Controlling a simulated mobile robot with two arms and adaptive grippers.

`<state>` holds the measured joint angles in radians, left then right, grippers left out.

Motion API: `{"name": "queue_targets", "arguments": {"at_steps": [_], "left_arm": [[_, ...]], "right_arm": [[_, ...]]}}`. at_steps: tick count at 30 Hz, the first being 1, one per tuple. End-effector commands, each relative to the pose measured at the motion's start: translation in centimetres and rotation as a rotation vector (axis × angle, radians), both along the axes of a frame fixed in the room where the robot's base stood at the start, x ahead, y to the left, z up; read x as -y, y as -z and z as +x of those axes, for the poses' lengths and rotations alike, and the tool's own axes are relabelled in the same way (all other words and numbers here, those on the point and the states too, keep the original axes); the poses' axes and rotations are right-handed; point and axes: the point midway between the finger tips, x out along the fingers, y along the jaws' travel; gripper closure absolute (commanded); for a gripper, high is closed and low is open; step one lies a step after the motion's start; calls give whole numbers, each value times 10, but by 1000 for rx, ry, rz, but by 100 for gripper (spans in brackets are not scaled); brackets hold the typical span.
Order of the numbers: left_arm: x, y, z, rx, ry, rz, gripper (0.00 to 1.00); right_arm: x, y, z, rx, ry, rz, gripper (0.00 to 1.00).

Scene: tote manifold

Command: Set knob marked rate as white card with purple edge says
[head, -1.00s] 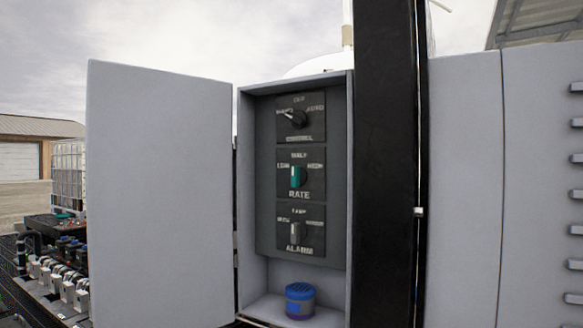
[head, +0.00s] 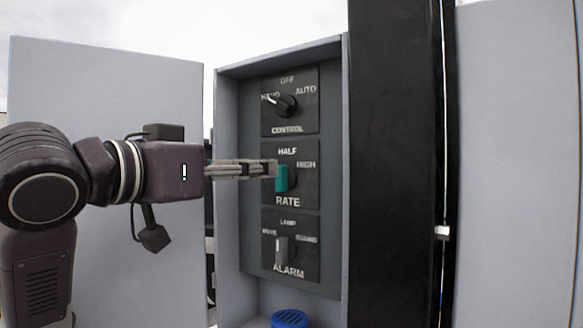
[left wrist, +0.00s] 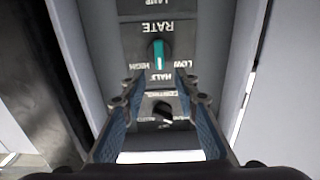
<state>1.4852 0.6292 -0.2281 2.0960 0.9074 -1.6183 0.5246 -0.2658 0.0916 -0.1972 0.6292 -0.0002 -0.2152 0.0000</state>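The knob marked RATE (head: 282,179) is teal and stands upright on the middle black plate of an open grey cabinet. HALF is above it and HIGH at its upper right; the LOW label is hidden behind my fingers in the head view. In the left wrist view, which is upside down, the knob (left wrist: 157,52) has a white line towards HALF. My left gripper (head: 272,168) reaches in from the left, its tips close to the knob. In the wrist view its fingers are apart with nothing between them; contact is unclear. No purple-edged white card shows. My right gripper is not in view.
A CONTROL knob (head: 285,105) sits above, pointing towards HAND, and a grey ALARM knob (head: 282,249) below. The open cabinet door (head: 110,90) stands to the left behind my arm. A black post (head: 394,160) is on the right. A blue-lidded container (head: 290,319) is at the bottom.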

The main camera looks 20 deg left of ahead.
Motion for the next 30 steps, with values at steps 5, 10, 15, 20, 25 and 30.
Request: {"name": "queue_targets", "arguments": {"at_steps": [5,10,15,20,25,30], "left_arm": [[10,-1,26,-7,2,-1,72],[19,-1,51,-7,2,-1,72],[24,0,66,-3,1,0,72],[25,1,69,-2,0,2,72],[25,2,69,-2,0,1,73],[25,2,69,-2,0,1,92]], "right_arm": [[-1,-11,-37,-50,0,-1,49],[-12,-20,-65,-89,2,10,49],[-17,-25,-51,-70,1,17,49],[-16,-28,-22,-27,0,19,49],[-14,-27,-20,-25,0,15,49],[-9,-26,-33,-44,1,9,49]]}}
